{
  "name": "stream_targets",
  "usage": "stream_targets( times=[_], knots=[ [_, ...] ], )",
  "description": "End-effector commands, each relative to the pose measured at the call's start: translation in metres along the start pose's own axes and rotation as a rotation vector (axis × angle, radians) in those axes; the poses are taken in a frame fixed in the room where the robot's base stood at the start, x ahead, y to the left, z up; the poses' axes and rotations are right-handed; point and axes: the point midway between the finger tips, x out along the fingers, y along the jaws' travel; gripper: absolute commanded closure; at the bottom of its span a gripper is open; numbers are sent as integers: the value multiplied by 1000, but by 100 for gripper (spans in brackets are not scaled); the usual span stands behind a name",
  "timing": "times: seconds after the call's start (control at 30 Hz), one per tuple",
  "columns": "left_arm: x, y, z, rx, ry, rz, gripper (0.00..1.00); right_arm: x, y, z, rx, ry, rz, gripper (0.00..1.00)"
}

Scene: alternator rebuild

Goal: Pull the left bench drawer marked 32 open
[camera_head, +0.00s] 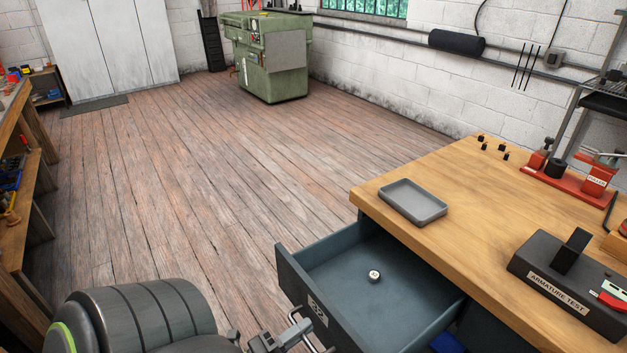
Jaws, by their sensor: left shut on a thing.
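The left bench drawer (288,276) is blue-grey and stands pulled out from under the wooden bench top. Its front carries a pale label (318,311) that looks like 32, seen at a steep slant. A metal bar handle (308,342) is on the drawer front, partly cut off by the bottom edge. My left gripper (288,335) is at this handle, shut on it. My left arm comes in from the lower left. A small round silver part (374,276) lies on the drawer floor. My right gripper is not in view.
The bench top (440,198) bears a grey tray (413,201) near its left edge, an armature test block (565,285), red fixtures (570,181) and several small black parts. A green machine (268,55) stands far back. The plank floor left of the drawer is clear.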

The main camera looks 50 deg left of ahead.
Motion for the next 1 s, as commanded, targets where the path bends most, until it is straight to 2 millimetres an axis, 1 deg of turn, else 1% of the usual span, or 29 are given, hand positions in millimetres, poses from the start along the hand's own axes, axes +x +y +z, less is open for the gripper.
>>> stream_targets(
  times=[0.13,0.47,0.5,0.6,1.0],
  knots=[
    [-5,0,0,0,0,2,100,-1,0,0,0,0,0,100],
    [-6,0,0,1,1,2,100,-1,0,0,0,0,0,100],
    [-6,0,0,1,1,2,87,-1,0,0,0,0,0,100],
    [-6,0,0,1,1,1,74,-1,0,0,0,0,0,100],
    [-5,-1,0,0,1,0,74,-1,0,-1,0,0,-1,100]
  ],
)
